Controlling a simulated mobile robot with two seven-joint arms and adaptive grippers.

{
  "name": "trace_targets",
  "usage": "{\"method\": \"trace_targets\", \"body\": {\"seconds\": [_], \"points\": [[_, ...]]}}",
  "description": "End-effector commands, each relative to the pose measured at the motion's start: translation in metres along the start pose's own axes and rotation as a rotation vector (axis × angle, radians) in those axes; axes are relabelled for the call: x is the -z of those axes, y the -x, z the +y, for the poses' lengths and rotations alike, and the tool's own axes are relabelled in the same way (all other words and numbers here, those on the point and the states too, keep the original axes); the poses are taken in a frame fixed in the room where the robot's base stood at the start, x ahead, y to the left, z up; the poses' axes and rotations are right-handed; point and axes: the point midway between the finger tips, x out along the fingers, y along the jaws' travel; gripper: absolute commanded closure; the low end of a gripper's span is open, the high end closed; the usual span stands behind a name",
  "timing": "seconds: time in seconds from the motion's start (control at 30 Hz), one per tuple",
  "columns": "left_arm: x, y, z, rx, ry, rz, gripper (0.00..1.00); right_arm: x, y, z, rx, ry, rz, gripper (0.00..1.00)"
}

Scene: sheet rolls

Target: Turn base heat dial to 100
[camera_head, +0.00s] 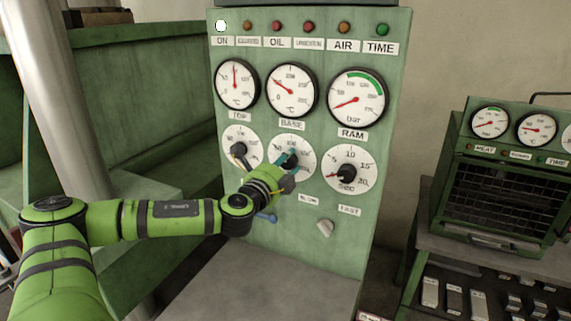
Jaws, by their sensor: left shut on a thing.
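The base heat dial (305,158) is the middle white dial in the lower row of the green control panel (398,120), under the "BASE" label (290,125) and its gauge (291,90). My left gripper (287,166) reaches in from the left and is shut on the dial's dark knob (292,157). The gripper and wrist cover the lower left of the dial, so its exact setting cannot be read. The base gauge's red needle points to the upper left. My right gripper is not in view.
The top dial (240,140) is just left of my wrist, and the seconds dial (349,169) is to the right. A slow/fast switch (325,227) sits below. A smaller green oven unit (510,170) stands at right. A grey ledge lies under the panel.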

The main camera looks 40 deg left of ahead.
Motion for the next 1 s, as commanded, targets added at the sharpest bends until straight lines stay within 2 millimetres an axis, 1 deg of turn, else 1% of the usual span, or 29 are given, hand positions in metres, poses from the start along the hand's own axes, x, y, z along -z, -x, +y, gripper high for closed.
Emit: {"method": "trace_targets", "body": {"seconds": [0.1,0.3,0.8,0.83,0.87,1.0], "points": [[0.0002,0.0000,-0.0015,0.003,-0.053,0.001,0.92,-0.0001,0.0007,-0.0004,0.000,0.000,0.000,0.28],[0.0003,0.0000,-0.0011,0.003,-0.104,0.001,0.92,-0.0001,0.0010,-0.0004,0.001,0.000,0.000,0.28],[0.0005,0.0001,-0.0004,0.001,-0.117,0.002,0.92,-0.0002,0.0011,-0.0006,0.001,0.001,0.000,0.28],[0.0006,0.0001,-0.0003,0.001,-0.117,0.002,0.48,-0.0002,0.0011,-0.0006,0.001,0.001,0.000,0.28],[0.0006,0.0001,-0.0003,0.001,-0.117,0.002,0.36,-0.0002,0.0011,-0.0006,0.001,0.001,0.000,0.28],[0.0005,0.0001,0.0000,0.001,-0.116,0.001,0.36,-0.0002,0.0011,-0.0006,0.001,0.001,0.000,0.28]]}}
